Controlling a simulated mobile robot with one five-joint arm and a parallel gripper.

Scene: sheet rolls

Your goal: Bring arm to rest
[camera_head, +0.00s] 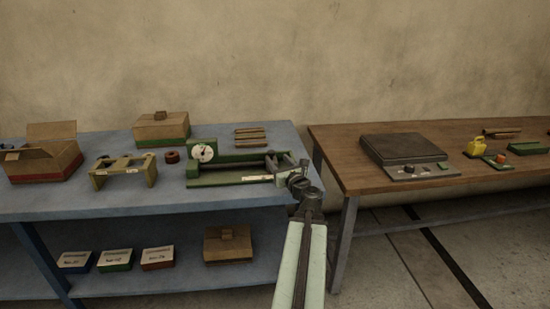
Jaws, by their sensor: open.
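My arm (305,260) rises from the bottom of the head view, pale green with a dark wrist. My gripper (287,165) is at the right end of the blue table (230,212), with its dark jaws open. It overlaps the right end of a green device with a round dial (203,152) in the picture. I cannot tell whether the jaws touch that device. I see nothing held between them.
On the blue table are an open carton (45,158), a tan stand (122,170), a closed box (162,130) and several rods (250,137). Small boxes (115,259) lie on its lower shelf. A brown table (350,172) stands at right, bearing a dark flat-topped device (403,148).

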